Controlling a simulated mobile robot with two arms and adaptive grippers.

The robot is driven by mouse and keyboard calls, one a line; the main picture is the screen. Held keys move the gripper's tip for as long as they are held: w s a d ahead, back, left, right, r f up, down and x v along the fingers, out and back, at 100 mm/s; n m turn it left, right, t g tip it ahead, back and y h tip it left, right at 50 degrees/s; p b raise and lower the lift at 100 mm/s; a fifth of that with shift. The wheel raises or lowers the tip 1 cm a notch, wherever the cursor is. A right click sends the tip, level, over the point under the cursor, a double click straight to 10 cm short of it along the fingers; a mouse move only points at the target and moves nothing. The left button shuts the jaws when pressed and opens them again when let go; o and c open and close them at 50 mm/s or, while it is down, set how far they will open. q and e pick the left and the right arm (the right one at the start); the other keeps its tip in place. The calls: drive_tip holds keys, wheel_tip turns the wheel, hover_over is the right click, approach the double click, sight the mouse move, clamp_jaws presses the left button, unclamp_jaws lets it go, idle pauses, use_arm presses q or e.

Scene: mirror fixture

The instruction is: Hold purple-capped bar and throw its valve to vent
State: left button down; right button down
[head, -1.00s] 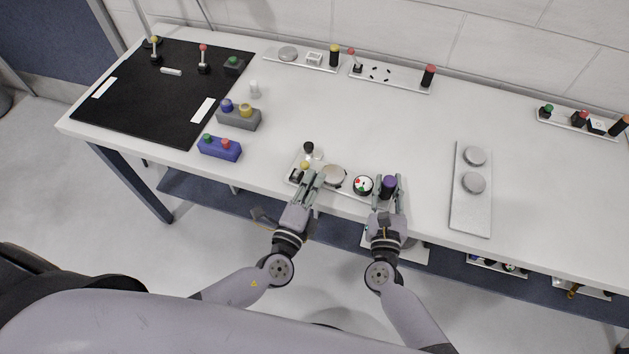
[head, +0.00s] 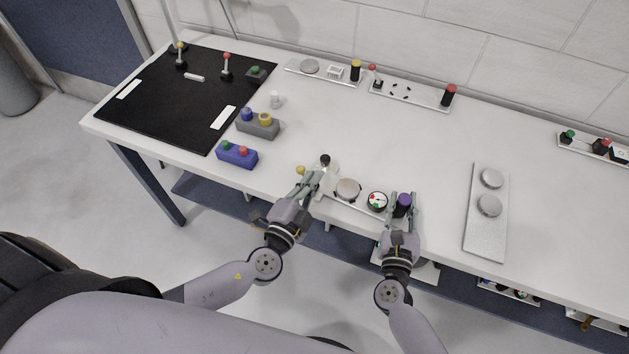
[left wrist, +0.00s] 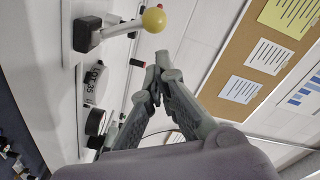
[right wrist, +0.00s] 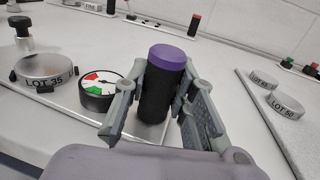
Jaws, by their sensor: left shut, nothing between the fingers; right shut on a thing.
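The purple-capped bar is a pale plate (head: 358,208) at the table's front edge. Its black post with a purple cap (right wrist: 163,85) stands at the right end, and my right gripper (head: 402,206) is shut around it. The valve lever's yellow ball (head: 300,170) leans out to the left at the plate's left end; its pale arm shows in the left wrist view (left wrist: 118,29). My left gripper (head: 316,182) is shut and empty, just right of the ball; contact is unclear. A gauge (right wrist: 98,92), a LOT 35 disc (right wrist: 44,70) and a black knob (head: 325,159) are also on the plate. No vent mark is readable.
A blue two-button box (head: 237,154) and a grey box (head: 258,125) stand left of the bar. A plate with two discs (head: 485,235) lies to the right. Other fixture plates (head: 415,95) line the back. The table middle is clear.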

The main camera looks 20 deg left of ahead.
use_arm(q)
drive_tip(key=s+d+r, duration=0.1)
drive_tip(key=s+r, duration=0.2)
drive_tip(key=s, duration=0.8)
drive_tip(key=shift+d, duration=0.3)
